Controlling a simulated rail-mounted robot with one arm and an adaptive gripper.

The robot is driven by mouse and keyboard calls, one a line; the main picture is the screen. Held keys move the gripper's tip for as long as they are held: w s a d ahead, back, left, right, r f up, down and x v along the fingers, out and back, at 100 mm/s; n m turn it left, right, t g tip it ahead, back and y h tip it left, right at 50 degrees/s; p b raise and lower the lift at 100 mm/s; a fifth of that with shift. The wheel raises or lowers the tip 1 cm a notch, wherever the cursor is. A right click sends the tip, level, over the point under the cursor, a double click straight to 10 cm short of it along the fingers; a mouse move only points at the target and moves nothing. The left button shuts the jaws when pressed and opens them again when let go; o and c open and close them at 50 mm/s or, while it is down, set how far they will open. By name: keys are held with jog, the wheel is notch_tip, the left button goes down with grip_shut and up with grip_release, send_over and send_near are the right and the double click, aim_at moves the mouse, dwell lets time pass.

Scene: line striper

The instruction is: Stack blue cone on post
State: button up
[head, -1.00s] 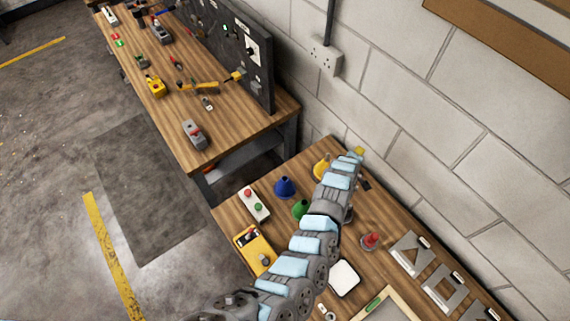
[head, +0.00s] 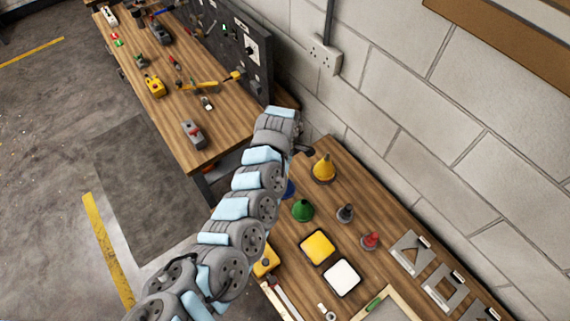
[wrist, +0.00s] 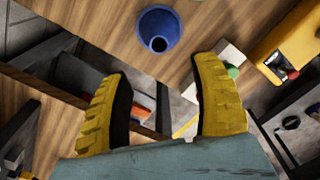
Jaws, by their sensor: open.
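The blue cone (wrist: 160,28) stands on the wooden table near the top middle of the wrist view, with a dark hole at its tip. In the head view only a blue sliver of the cone (head: 290,188) shows beside my arm. My gripper (wrist: 161,72) has its two yellow fingers apart and empty; in the wrist view the cone lies beyond the fingertips, not between them. My arm hides the gripper in the head view. I cannot make out which thing is the post.
A small grey piece (head: 345,214) and a red-topped piece (head: 371,241) stand to the right. Yellow (head: 317,247) and white (head: 342,277) square pads lie in front. A wall runs behind.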

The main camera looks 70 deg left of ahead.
jog(key=shift+f+b, duration=3.45)
jog(key=shift+f, duration=1.35)
grip_shut()
